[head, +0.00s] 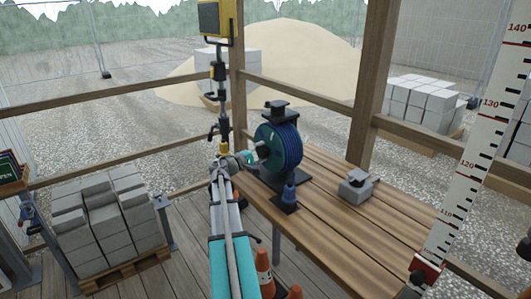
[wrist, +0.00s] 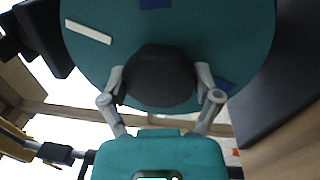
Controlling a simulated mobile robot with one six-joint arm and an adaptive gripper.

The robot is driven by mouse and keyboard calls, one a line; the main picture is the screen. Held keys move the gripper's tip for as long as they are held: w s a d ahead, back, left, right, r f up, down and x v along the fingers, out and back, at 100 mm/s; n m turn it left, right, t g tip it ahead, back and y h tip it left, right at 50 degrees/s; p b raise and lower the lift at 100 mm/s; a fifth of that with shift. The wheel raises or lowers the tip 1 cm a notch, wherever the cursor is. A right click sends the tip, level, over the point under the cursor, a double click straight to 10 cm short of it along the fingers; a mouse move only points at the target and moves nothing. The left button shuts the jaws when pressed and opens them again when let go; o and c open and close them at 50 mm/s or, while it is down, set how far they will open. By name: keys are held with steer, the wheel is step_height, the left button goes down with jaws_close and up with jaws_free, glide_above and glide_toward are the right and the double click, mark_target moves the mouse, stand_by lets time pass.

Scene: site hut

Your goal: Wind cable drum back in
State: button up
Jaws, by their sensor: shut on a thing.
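The cable drum (head: 288,146) stands on the wooden bench (head: 335,225), a teal disc facing left and blue cable wound behind it. A dark round knob (wrist: 160,78) stands out from the disc face. My gripper (head: 249,157) reaches the drum from the left. In the wrist view my gripper (wrist: 160,86) has one finger on each side of the knob and is shut on it. The teal disc (wrist: 235,40) fills the upper wrist view, with a white bar mark at upper left. The knob's far side is hidden.
A grey block-shaped thing (head: 356,187) lies to the right on the bench. A yellow lamp (head: 216,20) on a stand rises behind my arm. Orange cones (head: 264,272) stand below; a marked staff (head: 480,150) is at right.

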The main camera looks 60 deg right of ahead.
steer(key=shift+s+a+f+n+t, duration=0.1)
steer(key=shift+a+n+t, duration=0.05)
steer(key=shift+n, duration=0.9)
steer(key=shift+s+a+n+t, duration=0.1)
steer(key=shift+a+n+t, duration=0.05)
steer(key=shift+n, duration=0.9)
steer(key=o, duration=1.1)
steer(key=shift+d, duration=0.1)
steer(key=shift+w+a, duration=0.2)
steer(key=shift+a, duration=0.2)
steer(key=shift+v, duration=1.9)
steer(key=shift+b+v, duration=0.65)
steer(key=shift+v, duration=4.9)
steer(key=shift+w+d+f, duration=0.1)
steer(key=shift+w+f, duration=0.05)
steer(key=shift+f, duration=0.05)
